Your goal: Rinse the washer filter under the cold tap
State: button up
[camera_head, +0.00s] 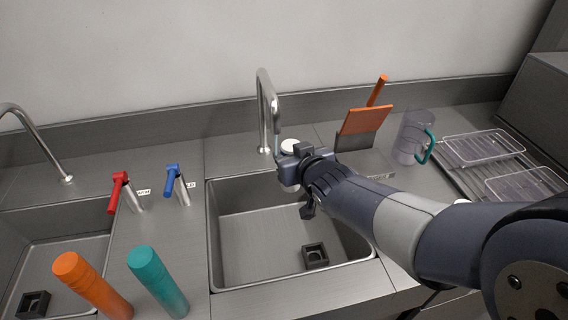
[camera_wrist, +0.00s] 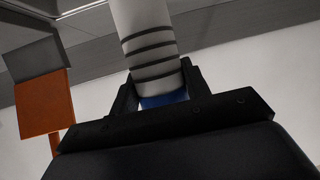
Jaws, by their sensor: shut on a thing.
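My gripper (camera_head: 300,168) is shut on the washer filter, a white cylinder (camera_head: 290,147), at the back of the right basin (camera_head: 250,232). In the wrist view the filter (camera_wrist: 150,45) has dark rings and a blue end between my fingers (camera_wrist: 160,92). The right tap (camera_head: 266,105) is a curved metal spout, its mouth just left of the filter's top. A pale thin strip hangs below the mouth; I cannot tell if it is water. A blue lever (camera_head: 174,180) and a red lever (camera_head: 120,188) stand left of the basin, with small labels too small to read surely.
An orange bottle (camera_head: 92,285) and a teal bottle (camera_head: 158,283) stand at the front left. A holder with an orange-handled tool (camera_head: 366,121), a clear jug (camera_head: 409,138) and a rack with clear trays (camera_head: 483,148) are right. Dark square pieces (camera_head: 315,255) lie in the basins.

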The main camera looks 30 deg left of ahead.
jog(key=w+d+p, duration=0.2)
jog(key=d+p, duration=0.3)
jog(key=d, duration=0.1)
jog(key=shift+d, duration=0.15)
dwell(0.3)
dwell(1.1)
jog(key=w+d+r+p, duration=0.1)
jog(key=d+r+p, duration=0.3)
jog(key=p, duration=0.2)
jog(key=shift+w+d+p, duration=0.3)
jog(key=shift+d+p, duration=0.05)
jog(key=shift+d, duration=0.05)
dwell(1.0)
